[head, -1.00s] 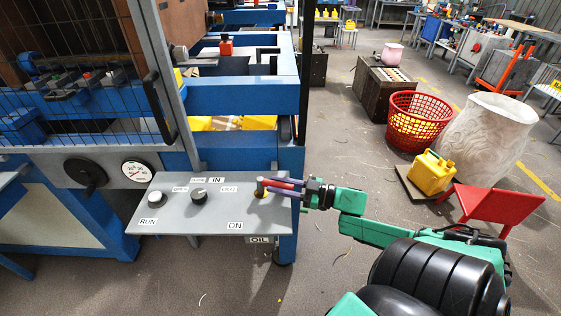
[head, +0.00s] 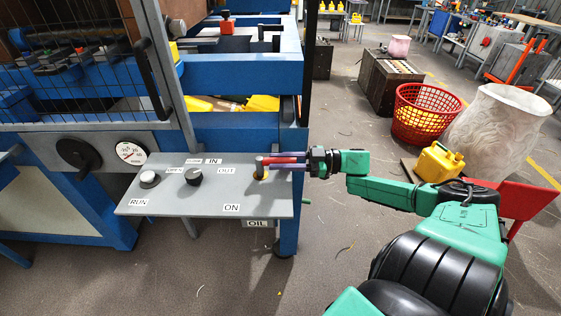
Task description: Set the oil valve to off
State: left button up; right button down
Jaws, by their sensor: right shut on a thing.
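The oil valve (head: 261,168) stands at the right end of the grey sloped panel (head: 265,205), above the ON label (head: 231,208) and the OIL label (head: 257,224). It has a grey-brown post on a yellowish base, and its red lever (head: 283,160) points right. My right gripper (head: 287,161) reaches in from the right, and its purple fingers are shut around the lever. The fingers partly hide the lever. My left gripper is not in view.
The panel also carries a black IN/OUT knob (head: 194,176) and a white RUN button (head: 149,178). A blue machine frame (head: 245,72) rises behind it.

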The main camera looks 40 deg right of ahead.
jog(key=c, duration=0.7)
grip_release()
jog(key=shift+w, duration=0.1)
jog(key=shift+o, duration=0.2)
jog(key=v, duration=1.4)
jog(key=shift+s+d, duration=0.2)
jog(key=shift+f, duration=0.1)
